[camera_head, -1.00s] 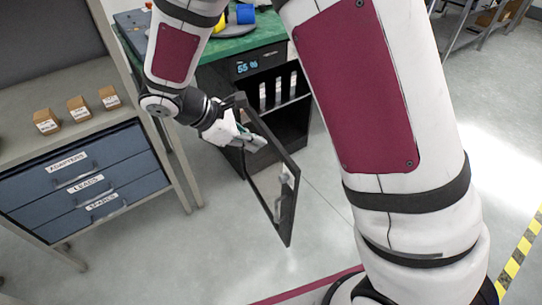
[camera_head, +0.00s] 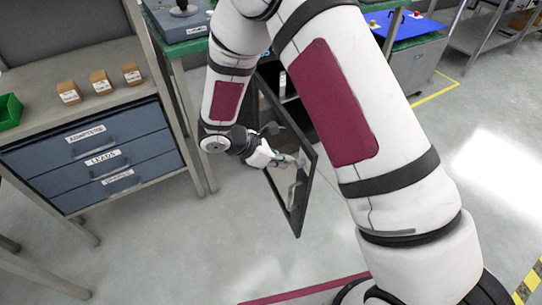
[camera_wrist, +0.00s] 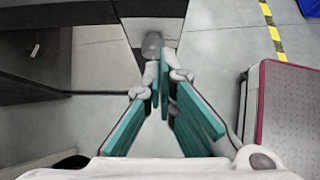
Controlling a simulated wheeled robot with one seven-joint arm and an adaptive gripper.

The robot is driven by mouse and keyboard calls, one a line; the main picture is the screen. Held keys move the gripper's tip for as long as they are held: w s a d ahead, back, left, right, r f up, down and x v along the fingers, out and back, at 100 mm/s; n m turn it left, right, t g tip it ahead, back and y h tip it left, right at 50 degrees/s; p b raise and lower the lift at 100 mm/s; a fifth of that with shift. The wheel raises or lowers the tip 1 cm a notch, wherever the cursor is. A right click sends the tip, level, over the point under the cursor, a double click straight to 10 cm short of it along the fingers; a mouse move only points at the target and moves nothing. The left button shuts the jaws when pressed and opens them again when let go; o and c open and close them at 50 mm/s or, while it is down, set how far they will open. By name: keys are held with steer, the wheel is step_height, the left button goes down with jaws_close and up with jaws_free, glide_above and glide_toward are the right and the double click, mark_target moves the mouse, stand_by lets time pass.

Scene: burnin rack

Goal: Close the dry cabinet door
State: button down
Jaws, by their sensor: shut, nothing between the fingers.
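The dry cabinet door (camera_head: 307,190), a dark-framed clear panel, stands swung open on the cabinet's left side. A pale grey handle shows near its outer part (camera_head: 292,194). The dry cabinet (camera_head: 297,112) is mostly hidden behind my arm. My gripper (camera_head: 298,162) is shut and empty, overlapping the door panel in the head view; I cannot tell whether it touches. In the wrist view the teal finger pads of my gripper (camera_wrist: 163,78) converge, with a grey rounded piece (camera_wrist: 152,45), seemingly the handle, just beyond the tips.
A drawer unit (camera_head: 95,160) with small boxes (camera_head: 100,80) and a green bin (camera_head: 9,111) stands at left. A blue-topped cart (camera_head: 408,30) is at upper right. Open floor (camera_head: 225,240) lies in front of the door.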

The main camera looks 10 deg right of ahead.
mark_target(306, 160)
steer(key=shift+w+d, duration=0.2)
steer(key=shift+d, duration=0.8)
steer(key=shift+w+d, duration=0.2)
steer(key=shift+d, duration=0.8)
